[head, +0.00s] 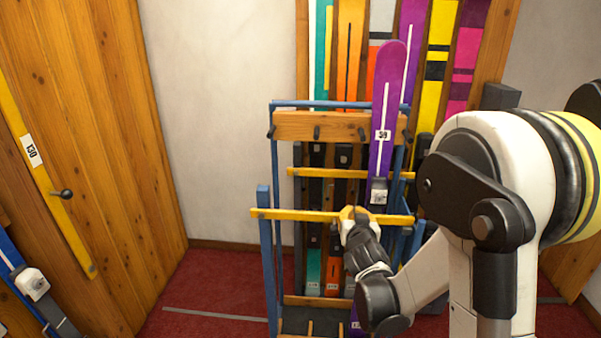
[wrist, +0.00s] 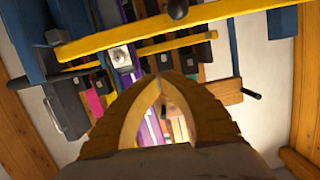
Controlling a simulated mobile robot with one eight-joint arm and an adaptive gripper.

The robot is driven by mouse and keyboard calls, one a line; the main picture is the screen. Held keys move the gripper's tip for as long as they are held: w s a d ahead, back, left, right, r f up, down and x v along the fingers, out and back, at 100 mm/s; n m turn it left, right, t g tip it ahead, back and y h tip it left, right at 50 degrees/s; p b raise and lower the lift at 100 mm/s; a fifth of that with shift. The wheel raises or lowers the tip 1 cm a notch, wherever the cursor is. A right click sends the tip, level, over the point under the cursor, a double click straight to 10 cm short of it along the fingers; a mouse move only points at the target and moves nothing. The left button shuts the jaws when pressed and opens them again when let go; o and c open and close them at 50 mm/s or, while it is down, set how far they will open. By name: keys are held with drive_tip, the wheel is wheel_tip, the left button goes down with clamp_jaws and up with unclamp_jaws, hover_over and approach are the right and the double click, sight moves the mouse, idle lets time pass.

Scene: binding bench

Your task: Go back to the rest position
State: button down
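My gripper (head: 352,212) is in front of the blue-framed ski rack (head: 266,235), close to its yellow front bar (head: 295,214) in the head view. I cannot tell whether it touches the bar. In the wrist view the two yellow fingers (wrist: 163,76) come together at their tips, with nothing seen held; background shows through the gap behind the tips. A purple ski (head: 391,85) with a white stripe stands upright in the rack, just behind and to the right of my gripper. Its lower part is partly hidden by my arm.
Several coloured skis lean against the back wall (head: 220,100). The rack has a wooden crossbar (head: 295,127) with dark pegs.

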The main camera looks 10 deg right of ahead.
drive_tip(key=s+a+r+n+g+y, duration=0.1)
drive_tip(key=s+a+r+g, duration=0.15)
drive_tip(key=s, duration=0.35)
drive_tip(key=s+a+r+g, duration=0.1)
drive_tip(key=s+a+r, duration=0.15)
drive_tip(key=s, duration=0.35)
drive_tip(key=s+a+f+n+g+y, duration=0.1)
drive_tip(key=s+a+g, duration=0.1)
drive_tip(key=s, duration=0.7)
drive_tip(key=s+a+f+n+g+y, duration=0.1)
drive_tip(key=s+a, duration=0.4)
drive_tip(key=s, duration=0.5)
drive_tip(key=shift+n+g+y, duration=0.5)
drive_tip(key=shift+g+y, duration=0.15)
drive_tip(key=shift+y, duration=0.15)
drive_tip(key=shift+f, duration=0.1)
